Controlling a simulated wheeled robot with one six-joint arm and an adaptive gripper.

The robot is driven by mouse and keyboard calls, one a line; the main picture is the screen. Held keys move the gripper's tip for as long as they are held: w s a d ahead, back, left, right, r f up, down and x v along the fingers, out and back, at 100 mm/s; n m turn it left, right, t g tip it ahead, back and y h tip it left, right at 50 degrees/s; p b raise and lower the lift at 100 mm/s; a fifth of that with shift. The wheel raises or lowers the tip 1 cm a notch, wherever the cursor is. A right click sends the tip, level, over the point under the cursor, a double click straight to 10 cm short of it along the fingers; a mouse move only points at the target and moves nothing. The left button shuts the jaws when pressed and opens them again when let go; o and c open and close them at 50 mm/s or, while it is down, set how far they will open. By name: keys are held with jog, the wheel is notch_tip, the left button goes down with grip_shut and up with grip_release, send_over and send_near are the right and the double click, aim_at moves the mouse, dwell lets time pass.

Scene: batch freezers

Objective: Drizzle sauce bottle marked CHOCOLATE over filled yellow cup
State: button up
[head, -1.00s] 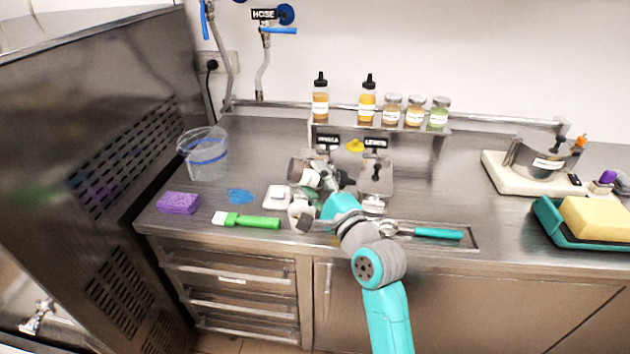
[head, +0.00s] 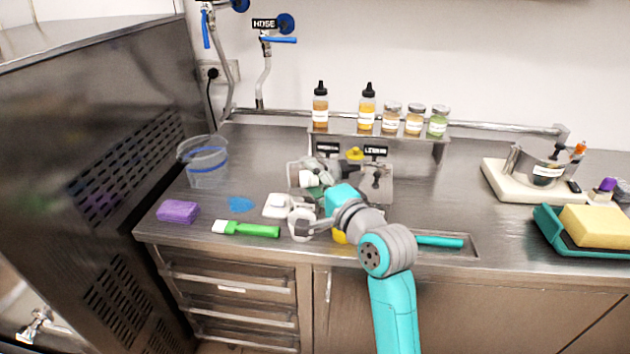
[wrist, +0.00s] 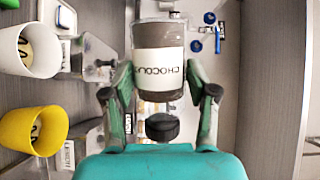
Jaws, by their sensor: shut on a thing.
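The sauce bottle (wrist: 159,65) has a dark body, a black cap and a white label whose visible letters read CHOCO. My gripper (wrist: 160,95) is shut on it, one green finger on each side. The bottle's black cap (wrist: 161,127) points towards the lower edge of the wrist view. The yellow cup (wrist: 33,130) is left of the gripper in the wrist view, with a dark marking or content inside. In the head view, only a bit of yellow (head: 340,237) shows beneath my arm. My gripper (head: 318,183) is over the counter before the dispensing machine, partly hidden there.
A white cup (wrist: 40,48) stands beside the yellow one. A ledge behind holds two sauce bottles (head: 368,107) and several jars (head: 414,120). A green-handled brush (head: 250,230), purple sponge (head: 178,212) and clear bucket (head: 208,165) are left. The counter's right-middle (head: 460,190) is clear.

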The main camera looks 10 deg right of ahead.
jog(key=shift+r, duration=0.1)
jog(key=shift+r+n+g+h, duration=0.65)
jog(key=shift+r+n, duration=0.75)
jog(key=shift+n, duration=0.5)
jog(key=shift+r+n, duration=0.4)
jog(key=r+n+g+h, duration=0.1)
jog(key=n, duration=0.1)
jog(key=shift+r+n+h, duration=0.25)
jog(key=shift+r+n, duration=0.05)
jog(key=shift+r, duration=0.05)
